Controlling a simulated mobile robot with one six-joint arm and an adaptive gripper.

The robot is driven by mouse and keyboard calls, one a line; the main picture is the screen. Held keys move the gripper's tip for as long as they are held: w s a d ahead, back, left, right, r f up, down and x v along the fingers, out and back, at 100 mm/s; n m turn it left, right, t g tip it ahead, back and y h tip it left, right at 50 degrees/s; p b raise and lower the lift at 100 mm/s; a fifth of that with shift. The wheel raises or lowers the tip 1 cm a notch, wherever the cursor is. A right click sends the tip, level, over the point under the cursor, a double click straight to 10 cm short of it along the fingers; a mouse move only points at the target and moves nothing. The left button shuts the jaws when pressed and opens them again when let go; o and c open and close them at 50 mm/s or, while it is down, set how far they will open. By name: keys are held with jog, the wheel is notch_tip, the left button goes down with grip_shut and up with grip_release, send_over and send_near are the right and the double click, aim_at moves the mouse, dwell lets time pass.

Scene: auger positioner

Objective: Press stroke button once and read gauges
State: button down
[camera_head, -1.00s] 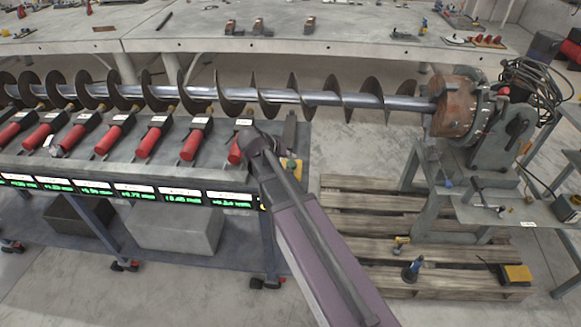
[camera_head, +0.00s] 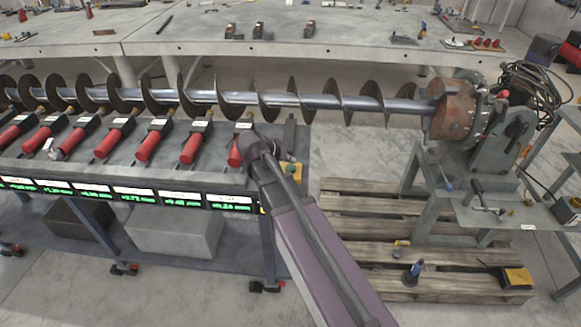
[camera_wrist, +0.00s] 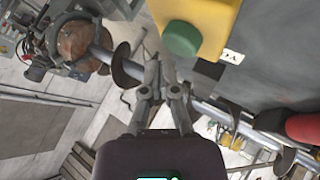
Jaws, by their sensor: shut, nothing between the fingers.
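The green stroke button (camera_wrist: 182,37) sits on a yellow box (camera_wrist: 223,12) at the top of the wrist view. In the head view the yellow box (camera_head: 294,172) shows at the right end of the gauge bench, partly behind my arm. My gripper (camera_wrist: 160,76) is shut and empty, below and left of the button in the wrist view; I see no contact. In the head view my arm hides the fingertips. Gauge displays (camera_head: 181,199) with green digits line the bench's front edge, below red-handled units (camera_head: 193,148). The digits are too small to read surely.
A long auger (camera_head: 320,101) runs behind the gauges to a rusty flange (camera_head: 452,117) on a stand at right. A wooden pallet (camera_head: 370,215) with small tools lies on the floor. A red-handled unit (camera_wrist: 303,127) is close by at right in the wrist view.

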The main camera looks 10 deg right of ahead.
aim_at(290, 168)
jog(key=shift+f+b, duration=0.9)
jog(key=shift+b, duration=0.05)
dwell(1.5)
jog(key=shift+r, duration=0.15)
dwell(0.3)
jog(key=shift+r+p, duration=0.75)
jog(key=shift+p, duration=0.2)
jog(key=shift+r+p, duration=2.55)
jog(key=s+f+y, duration=0.1)
jog(key=s, duration=0.1)
jog(key=s+d+f+n+g+y, duration=0.1)
jog(key=s, duration=0.2)
jog(key=s+f+g+y, duration=0.1)
jog(key=s, duration=0.1)
jog(key=shift+s+d+f+n, duration=0.3)
jog(key=shift+d+f, duration=0.05)
jog(key=shift+f, duration=0.05)
jog(key=s+a+f+n+g+y, duration=0.1)
jog(key=s+f+n+y, duration=0.1)
jog(key=s+y, duration=0.3)
jog(key=s, duration=0.3)
jog(key=shift+a+n+g, duration=0.3)
jog(key=shift+g, duration=0.1)
